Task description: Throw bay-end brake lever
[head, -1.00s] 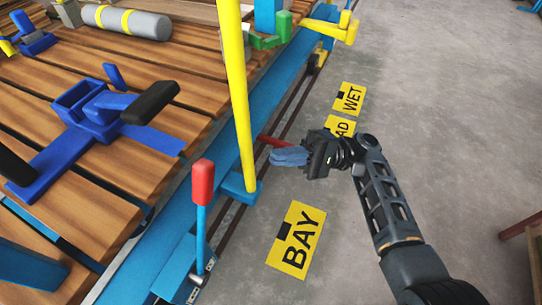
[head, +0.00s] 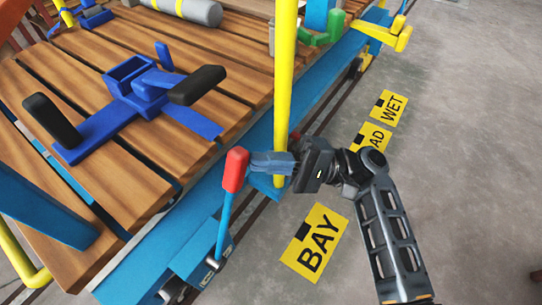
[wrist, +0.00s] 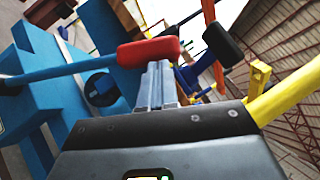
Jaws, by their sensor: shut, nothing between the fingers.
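The brake lever near the BAY sign has a red grip (head: 235,170) on a blue shaft (head: 223,222). It stands roughly upright, leaning a little right, on a blue bracket (head: 200,250) at the cart's side. My gripper (head: 254,163) is shut and empty, its fingertips at the right side of the red grip. In the wrist view the red grip (wrist: 148,52) lies just beyond the shut fingertips (wrist: 156,68). They look very close; I cannot tell whether they touch.
A yellow upright pole (head: 284,90) stands right beside my gripper. The wooden cart deck (head: 150,180) carries a blue clamp (head: 135,95) with black handles. A yellow BAY sign (head: 315,242) lies on the floor.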

